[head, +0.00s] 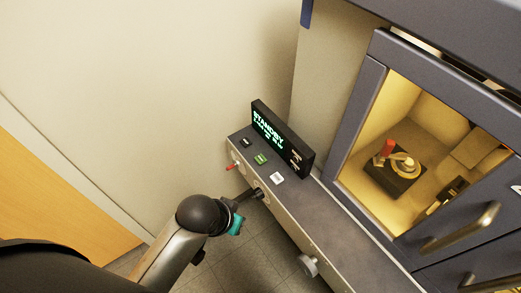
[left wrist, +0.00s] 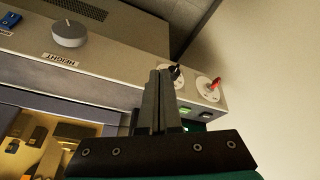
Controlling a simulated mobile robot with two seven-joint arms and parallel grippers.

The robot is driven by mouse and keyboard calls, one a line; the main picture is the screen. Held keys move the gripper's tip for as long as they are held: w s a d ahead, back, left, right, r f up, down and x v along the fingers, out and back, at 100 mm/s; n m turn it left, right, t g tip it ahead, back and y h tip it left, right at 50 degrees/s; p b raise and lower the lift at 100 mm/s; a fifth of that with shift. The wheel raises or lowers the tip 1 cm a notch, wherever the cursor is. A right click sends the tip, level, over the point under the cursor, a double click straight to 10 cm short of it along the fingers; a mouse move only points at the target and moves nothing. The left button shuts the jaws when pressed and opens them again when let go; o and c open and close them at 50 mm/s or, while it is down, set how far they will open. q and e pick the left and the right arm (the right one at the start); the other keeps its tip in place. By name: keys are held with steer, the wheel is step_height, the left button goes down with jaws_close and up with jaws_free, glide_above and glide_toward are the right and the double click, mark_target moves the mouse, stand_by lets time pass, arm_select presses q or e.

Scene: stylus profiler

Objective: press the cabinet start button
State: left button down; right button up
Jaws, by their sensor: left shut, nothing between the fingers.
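The cabinet's control ledge carries a green button (head: 261,159), a black button (head: 246,142) and a white button (head: 278,178) in a row in the head view. I cannot read their labels, so which is the start button is not certain. My left gripper (head: 258,192) is shut and empty, at the ledge's front face, below and in front of the buttons. In the left wrist view its fingers (left wrist: 159,76) lie over the front panel beside a black-tipped switch; I cannot tell if they touch it. The green button (left wrist: 184,110) shows just past the fingers. My right gripper is not in view.
A display (head: 280,138) reading STANDBY stands behind the buttons. A red toggle (head: 234,165) and a black-tipped switch (left wrist: 175,72) stick out of the front panel. A knob (left wrist: 69,33) sits above a HEIGHT label. The lit cabinet chamber (head: 375,205) is right of the ledge.

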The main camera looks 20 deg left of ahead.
arm_select(q)
steer(key=w+d+r+t+h+p, duration=0.1)
steer(key=w+d+r, duration=0.25)
steer(key=w, duration=0.25)
steer(key=r+n+t+h, duration=0.2)
steer(key=n+t, duration=0.1)
steer(key=n, duration=0.2)
glide_above(259, 161)
steer(key=shift+s+f, duration=0.1)
steer(key=shift+f, duration=0.1)
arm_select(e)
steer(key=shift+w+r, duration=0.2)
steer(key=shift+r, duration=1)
arm_select(q)
steer(key=shift+f, duration=0.15)
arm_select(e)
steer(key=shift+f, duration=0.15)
arm_select(q)
step_height(259, 161, down, 8)
steer(key=b, duration=0.7)
steer(key=shift+f+b, duration=0.3)
steer(key=shift+b, duration=0.15)
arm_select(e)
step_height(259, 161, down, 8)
arm_select(q)
steer(key=shift+f, duration=0.4)
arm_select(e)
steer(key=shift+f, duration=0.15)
